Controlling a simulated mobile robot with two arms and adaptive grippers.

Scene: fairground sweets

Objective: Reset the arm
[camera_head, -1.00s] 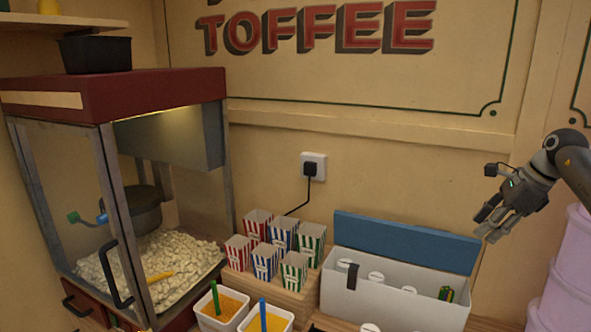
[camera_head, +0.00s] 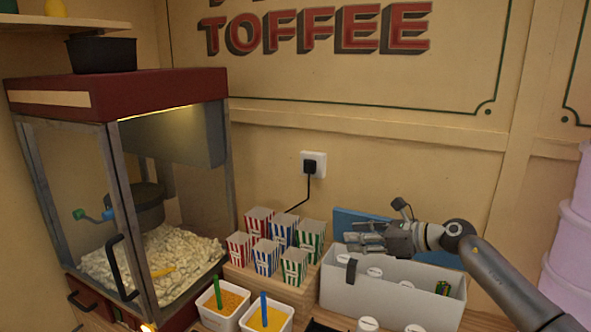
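My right gripper (camera_head: 368,240) is in the head view, its arm coming in from the lower right. It points left and hangs over the back of the white box (camera_head: 400,297), in front of the box's blue lid (camera_head: 350,222). I see nothing held in it. Its fingers look small and lie close in line, so I cannot tell how far apart they are. My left gripper is not in view.
A popcorn machine (camera_head: 118,95) stands at the left. Striped cartons (camera_head: 266,257) sit on a wooden stand left of the box. Two tubs, one with orange (camera_head: 222,303) and one with yellow contents (camera_head: 266,319), stand in front. Pink containers (camera_head: 570,245) stand at the right.

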